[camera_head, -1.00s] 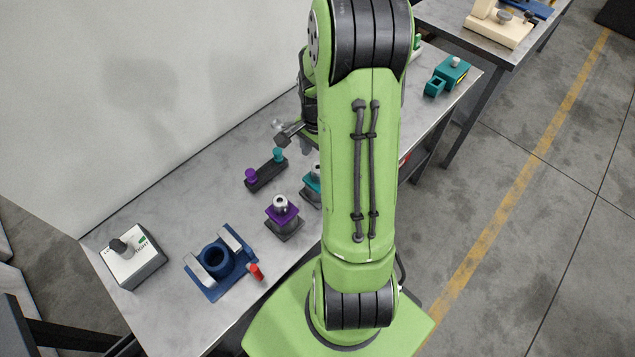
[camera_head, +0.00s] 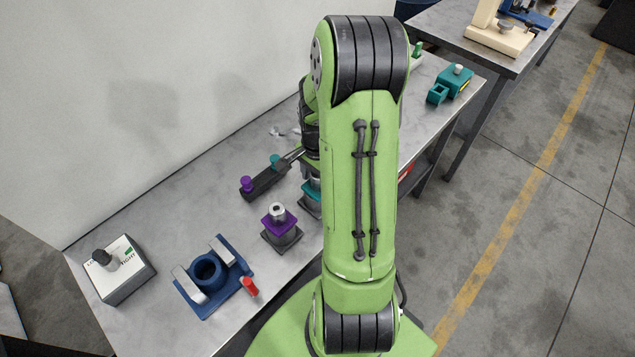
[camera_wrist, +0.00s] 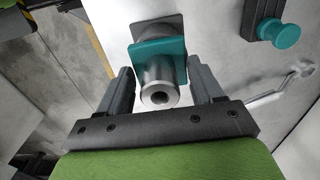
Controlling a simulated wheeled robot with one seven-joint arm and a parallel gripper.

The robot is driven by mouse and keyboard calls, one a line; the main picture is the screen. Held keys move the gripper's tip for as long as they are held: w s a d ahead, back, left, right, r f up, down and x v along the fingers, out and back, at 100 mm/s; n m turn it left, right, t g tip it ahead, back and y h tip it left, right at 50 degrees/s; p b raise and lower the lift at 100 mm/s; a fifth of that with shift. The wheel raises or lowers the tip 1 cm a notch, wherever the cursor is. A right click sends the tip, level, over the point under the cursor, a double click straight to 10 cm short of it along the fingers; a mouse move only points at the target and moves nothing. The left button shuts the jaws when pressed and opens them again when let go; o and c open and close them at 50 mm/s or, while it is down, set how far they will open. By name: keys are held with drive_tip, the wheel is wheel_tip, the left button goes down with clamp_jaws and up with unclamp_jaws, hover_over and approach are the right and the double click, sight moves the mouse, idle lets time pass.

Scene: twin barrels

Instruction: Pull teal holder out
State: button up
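The teal holder (camera_wrist: 158,57) shows in the wrist view as a square teal plate with a metal cylinder (camera_wrist: 158,88) standing from it, on a grey base. My gripper (camera_wrist: 160,72) is open, one finger on either side of the cylinder, with narrow gaps visible on both sides. The fingertips are near the teal plate's edges; whether they touch it I cannot tell. In the head view the teal holder (camera_head: 312,191) is partly hidden behind my arm.
A purple holder (camera_head: 281,222) stands close to the left of the teal one. Behind is a dark block with purple and teal knobs (camera_head: 264,183). Further left are a blue fixture (camera_head: 236,286) and a switch box (camera_head: 127,283). A teal device (camera_head: 455,82) stands at the right end.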

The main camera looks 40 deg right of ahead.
drive_tip(key=shift+c, duration=0.9)
drive_tip(key=shift+r, duration=0.1)
drive_tip(key=shift+r+p, duration=0.55)
drive_tip(key=shift+r, duration=0.05)
drive_tip(key=shift+r+p, duration=2.45)
drive_tip(key=shift+r, duration=0.7)
